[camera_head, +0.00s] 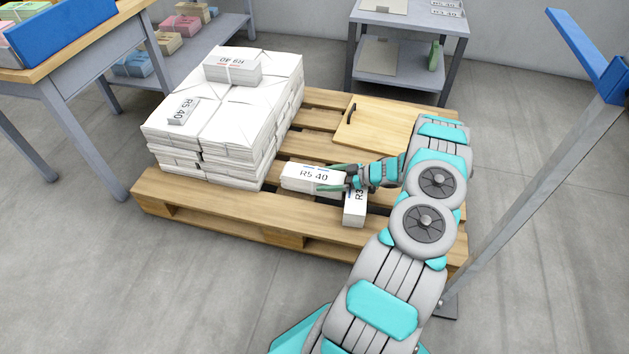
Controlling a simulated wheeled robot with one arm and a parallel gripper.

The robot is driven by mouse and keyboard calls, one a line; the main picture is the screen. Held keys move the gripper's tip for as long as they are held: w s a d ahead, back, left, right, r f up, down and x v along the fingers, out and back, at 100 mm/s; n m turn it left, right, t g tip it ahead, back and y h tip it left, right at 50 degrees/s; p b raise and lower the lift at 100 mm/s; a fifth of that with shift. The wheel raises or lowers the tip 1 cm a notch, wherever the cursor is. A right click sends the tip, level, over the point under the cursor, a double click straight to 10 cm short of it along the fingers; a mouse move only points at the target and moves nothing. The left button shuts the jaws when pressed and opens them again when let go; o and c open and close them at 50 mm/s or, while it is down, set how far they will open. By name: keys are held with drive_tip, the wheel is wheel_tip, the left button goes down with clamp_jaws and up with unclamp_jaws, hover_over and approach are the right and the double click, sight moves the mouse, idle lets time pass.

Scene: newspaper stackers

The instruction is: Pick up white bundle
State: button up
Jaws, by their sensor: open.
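A white bundle (297,181) labelled "R5 40" lies on the wooden pallet, right of the big paper stack. My gripper (318,177) comes from the right and is open. Its two thin green fingers show along the far and near sides of this bundle's right part; I cannot tell whether they touch it. A second white bundle (354,213) lies just below my gripper, its label partly hidden. A third white bundle (232,68) with a band sits on top of the white paper stack (230,140).
The pallet (215,218) carries a wooden board (385,133) with a dark handle at the back right. A grey shelf table (410,20) stands behind. A slanted grey post with a blue top (585,55) is at right. A workbench (75,40) is at left.

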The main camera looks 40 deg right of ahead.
drive_tip(key=shift+c, duration=0.2)
clamp_jaws()
idle(0.6)
drive_tip(key=shift+r, duration=0.1)
